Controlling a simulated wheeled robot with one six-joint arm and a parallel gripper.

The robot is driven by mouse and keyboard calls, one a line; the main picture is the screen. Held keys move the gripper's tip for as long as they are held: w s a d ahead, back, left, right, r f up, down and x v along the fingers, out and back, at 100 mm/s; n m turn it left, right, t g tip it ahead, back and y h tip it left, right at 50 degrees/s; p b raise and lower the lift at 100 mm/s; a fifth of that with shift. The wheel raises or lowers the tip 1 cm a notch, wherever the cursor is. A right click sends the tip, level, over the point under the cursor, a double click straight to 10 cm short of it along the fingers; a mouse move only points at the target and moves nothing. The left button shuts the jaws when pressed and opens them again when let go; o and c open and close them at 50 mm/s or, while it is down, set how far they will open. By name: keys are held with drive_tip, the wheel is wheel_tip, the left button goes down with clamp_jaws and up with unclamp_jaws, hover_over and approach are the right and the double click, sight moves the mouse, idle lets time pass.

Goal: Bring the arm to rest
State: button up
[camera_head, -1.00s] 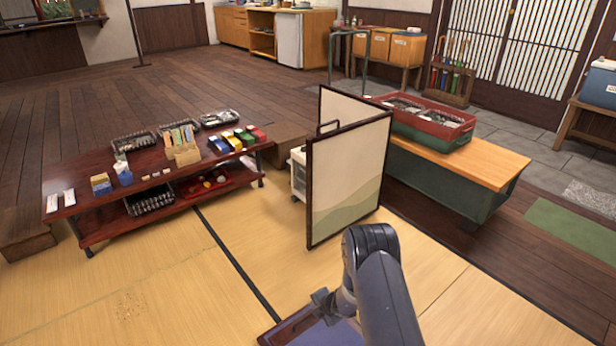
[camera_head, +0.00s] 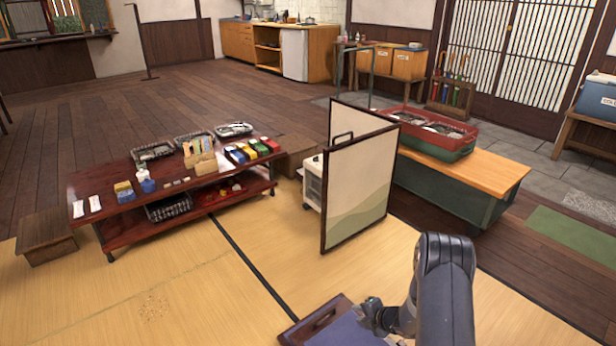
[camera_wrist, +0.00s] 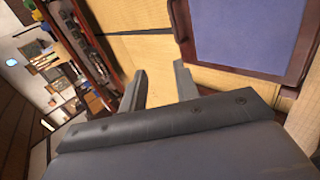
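My arm stands at the lower right of the head view, bent, with my gripper (camera_head: 372,316) low in front of it, beside a wood-rimmed tray with a blue surface (camera_head: 296,332). In the wrist view, my gripper (camera_wrist: 162,82) has its two fingers apart with nothing between them. The tray's wooden rim (camera_wrist: 250,72) shows there at the upper right. I cannot tell what the tray rests on.
A folding screen (camera_head: 356,205) stands ahead on the tatami (camera_head: 180,285). A red-brown low table (camera_head: 130,197) with trays and boxes is at left. A bench (camera_head: 490,170) carrying a red-and-green crate (camera_head: 455,150) is at right.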

drive_tip(key=shift+s+d+r+t, duration=0.3)
drive_tip(key=shift+s+d, duration=0.25)
drive_tip(key=shift+s, duration=0.15)
